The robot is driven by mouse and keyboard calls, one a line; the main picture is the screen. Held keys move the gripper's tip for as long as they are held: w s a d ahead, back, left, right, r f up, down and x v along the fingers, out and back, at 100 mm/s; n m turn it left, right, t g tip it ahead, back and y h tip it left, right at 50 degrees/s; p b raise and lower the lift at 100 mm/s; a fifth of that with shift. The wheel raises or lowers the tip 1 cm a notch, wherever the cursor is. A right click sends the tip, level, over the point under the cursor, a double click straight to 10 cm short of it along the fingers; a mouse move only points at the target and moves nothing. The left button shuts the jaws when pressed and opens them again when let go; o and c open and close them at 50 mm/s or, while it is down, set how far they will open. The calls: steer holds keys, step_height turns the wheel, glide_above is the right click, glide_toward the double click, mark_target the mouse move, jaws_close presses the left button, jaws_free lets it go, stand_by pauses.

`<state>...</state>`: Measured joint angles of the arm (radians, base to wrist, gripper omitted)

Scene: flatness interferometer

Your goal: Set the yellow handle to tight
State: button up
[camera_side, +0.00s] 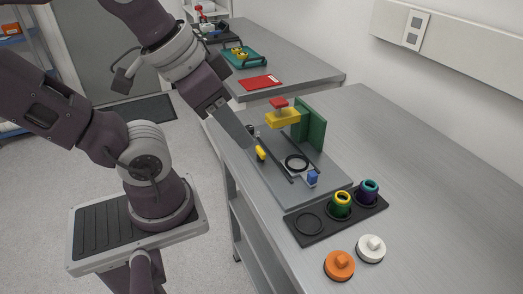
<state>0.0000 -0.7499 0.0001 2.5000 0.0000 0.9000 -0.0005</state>
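A small yellow handle (261,153) sits low at the left side of the grey interferometer base plate (321,187), tilted in the picture. My gripper (247,143) is at the end of the arm, just left of the yellow handle and very close to it. I cannot tell whether it touches the handle. Its fingers are too small and overlapped to show whether they are open or shut. A larger yellow block (283,118) with a red top (279,103) stands out from a green upright (311,124) behind.
In front, a black tray (327,230) holds a yellow-green cup and a purple-teal cup. An orange knobbed disc (339,265) and a white one (371,248) lie nearby. The bench's right side is clear.

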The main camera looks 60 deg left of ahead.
steer(key=shift+w+n, duration=0.15)
steer(key=shift+n, duration=0.25)
steer(key=c, duration=0.4)
steer(key=n, duration=0.2)
steer(key=w+a+n+g, duration=0.1)
steer(key=n, duration=0.1)
steer(key=w+n+g+h, duration=0.1)
steer(key=n, duration=0.1)
steer(key=shift+w+a+f, duration=0.2)
steer(key=shift+w+a, duration=0.05)
steer(key=shift+a, duration=0.1)
jaws_close()
steer(key=w+a+f+n+g, duration=0.2)
steer(key=a+f+n, duration=0.1)
steer(key=n, duration=0.6)
steer(key=w+a+f+n+g, duration=0.2)
steer(key=a+n, duration=0.3)
steer(key=n, duration=0.5)
steer(key=w+a+f+n+g+y, duration=0.1)
steer(key=w+a+f+n+g, duration=0.2)
steer(key=n, duration=0.7)
steer(key=shift+a+f, duration=0.45)
steer(key=shift+a, duration=0.45)
